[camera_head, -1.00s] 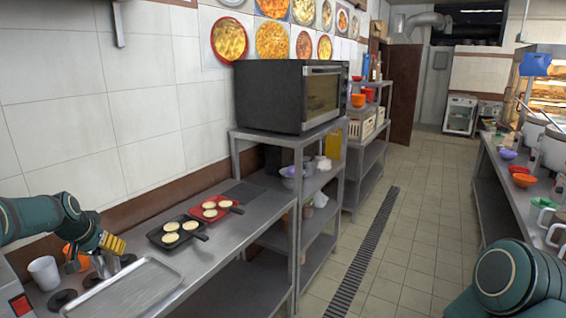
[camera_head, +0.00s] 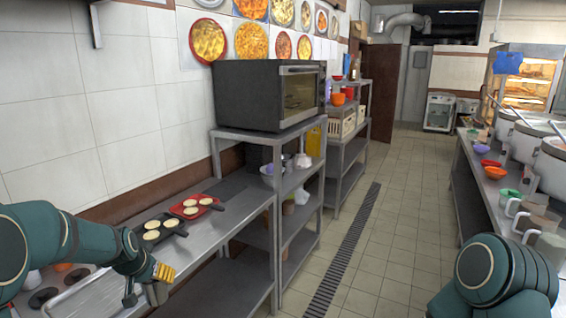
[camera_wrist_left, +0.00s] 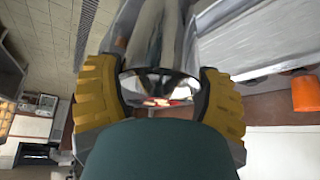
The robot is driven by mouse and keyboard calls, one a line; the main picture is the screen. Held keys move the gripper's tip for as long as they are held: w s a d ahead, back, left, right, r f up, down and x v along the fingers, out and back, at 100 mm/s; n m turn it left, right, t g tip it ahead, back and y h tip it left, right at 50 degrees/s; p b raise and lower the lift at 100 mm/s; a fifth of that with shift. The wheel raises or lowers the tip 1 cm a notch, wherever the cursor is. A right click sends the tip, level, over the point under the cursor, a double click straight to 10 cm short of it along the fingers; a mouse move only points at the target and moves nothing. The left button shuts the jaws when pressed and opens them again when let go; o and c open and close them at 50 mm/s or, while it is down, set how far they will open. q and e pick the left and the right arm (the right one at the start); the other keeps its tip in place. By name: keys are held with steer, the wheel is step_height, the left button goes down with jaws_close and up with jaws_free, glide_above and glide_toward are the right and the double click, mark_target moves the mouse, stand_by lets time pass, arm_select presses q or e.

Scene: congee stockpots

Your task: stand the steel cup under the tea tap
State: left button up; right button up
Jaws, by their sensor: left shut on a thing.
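My left gripper (camera_head: 148,284) is low at the left in the head view, in front of the dark pan on the steel counter. In the left wrist view its yellow-padded fingers (camera_wrist_left: 160,100) are shut on the shiny steel cup (camera_wrist_left: 160,42), which sits between them. In the head view only a small grey part of the cup (camera_head: 156,294) seems to show below the yellow pad, and its tilt cannot be told. The tea tap cannot be made out in either view. My right gripper is out of view.
A dark pan (camera_head: 143,243) and a red pan (camera_head: 184,212) hold pale round cakes on the counter. A shelf rack with an oven (camera_head: 262,95) stands beyond. The tiled aisle (camera_head: 385,255) is clear.

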arm_select(q)
steer(key=s+d+f, duration=0.3)
steer(key=s+d, duration=0.3)
steer(key=d, duration=0.2)
steer(key=s+d+f, duration=0.3)
steer(key=s+d, duration=0.3)
steer(key=d, duration=0.2)
steer(key=shift+s+d+f, duration=0.15)
steer(key=shift+s+f, duration=0.1)
steer(key=shift+f, duration=0.05)
